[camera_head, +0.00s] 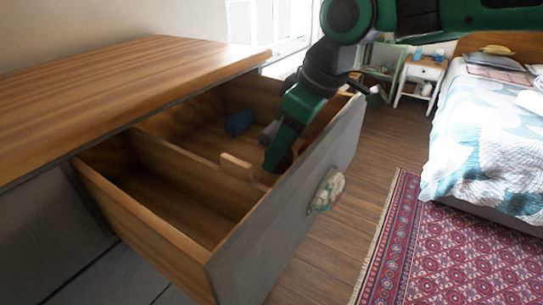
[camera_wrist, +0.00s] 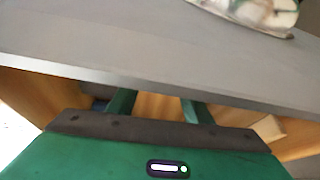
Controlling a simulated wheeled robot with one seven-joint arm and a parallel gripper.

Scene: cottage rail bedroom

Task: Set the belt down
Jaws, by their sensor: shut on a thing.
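My gripper (camera_head: 278,162) reaches down into the open drawer, close behind its grey front, with its fingertips low inside. A pale tan strip (camera_head: 238,167) stands beside the fingertips, by the divider; it looks like the belt, but I cannot be sure. In the wrist view my gripper's fingers (camera_wrist: 158,108) are partly hidden behind the drawer front's top edge. A pale tan piece shows to their right there (camera_wrist: 268,128). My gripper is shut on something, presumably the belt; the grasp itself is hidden.
The wooden drawer (camera_head: 170,228) is pulled out under the dresser top (camera_head: 130,85), with a divider inside. A blue roll (camera_head: 240,122) and a grey item (camera_head: 268,133) lie in the far compartment. The near compartment is empty. A bed (camera_head: 485,130) and rug (camera_head: 450,250) are at right.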

